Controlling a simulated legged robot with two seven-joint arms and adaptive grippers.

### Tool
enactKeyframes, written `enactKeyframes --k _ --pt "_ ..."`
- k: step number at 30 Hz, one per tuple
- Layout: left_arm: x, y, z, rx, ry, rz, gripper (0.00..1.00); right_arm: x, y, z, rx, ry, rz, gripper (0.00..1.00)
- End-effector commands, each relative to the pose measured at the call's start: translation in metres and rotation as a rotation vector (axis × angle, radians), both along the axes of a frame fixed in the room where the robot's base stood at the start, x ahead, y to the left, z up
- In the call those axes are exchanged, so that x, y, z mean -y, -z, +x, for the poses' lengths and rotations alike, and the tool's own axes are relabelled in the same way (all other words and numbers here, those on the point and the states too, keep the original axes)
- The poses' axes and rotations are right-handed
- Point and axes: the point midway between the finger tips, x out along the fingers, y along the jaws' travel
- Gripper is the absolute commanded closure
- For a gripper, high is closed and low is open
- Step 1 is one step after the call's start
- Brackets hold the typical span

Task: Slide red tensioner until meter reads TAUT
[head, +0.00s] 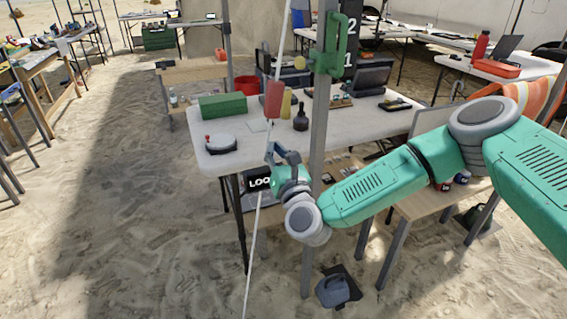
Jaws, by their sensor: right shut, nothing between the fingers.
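The red tensioner (273,99) is a small block on the thin white rope (254,235), which runs steeply down through the view. A dark meter (259,183) shows white letters beginning "LOO"; the rest is hidden behind my right gripper. My right gripper (272,151) is shut and empty, a little below the tensioner and apart from it in the picture. Its fingers are close to the rope; I cannot tell whether they touch it. My left gripper is not in view.
A grey upright pole (317,150) with a green handle-like fitting (335,45) stands just right of the rope. Behind is a white table (250,155) with a green box (223,106) and bottles. A grey jug-like object (333,291) is on the sand. Open sand lies left.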

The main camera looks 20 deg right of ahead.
Motion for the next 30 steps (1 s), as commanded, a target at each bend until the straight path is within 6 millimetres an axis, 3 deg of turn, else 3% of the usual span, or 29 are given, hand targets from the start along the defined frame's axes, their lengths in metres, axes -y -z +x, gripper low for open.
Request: enactKeyframes --k 3,9,25,30 --pt "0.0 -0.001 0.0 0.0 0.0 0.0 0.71 0.0 -0.006 0.023 0.002 0.0 -0.002 1.0" --pt "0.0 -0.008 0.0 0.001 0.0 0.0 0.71 0.005 -0.037 0.02 0.001 -0.001 -0.001 1.0" --pt "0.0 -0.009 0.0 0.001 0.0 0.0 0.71 0.007 -0.045 0.02 -0.001 -0.001 -0.001 1.0" --pt "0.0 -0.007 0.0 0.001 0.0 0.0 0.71 0.011 -0.065 0.021 0.002 0.001 -0.001 1.0"
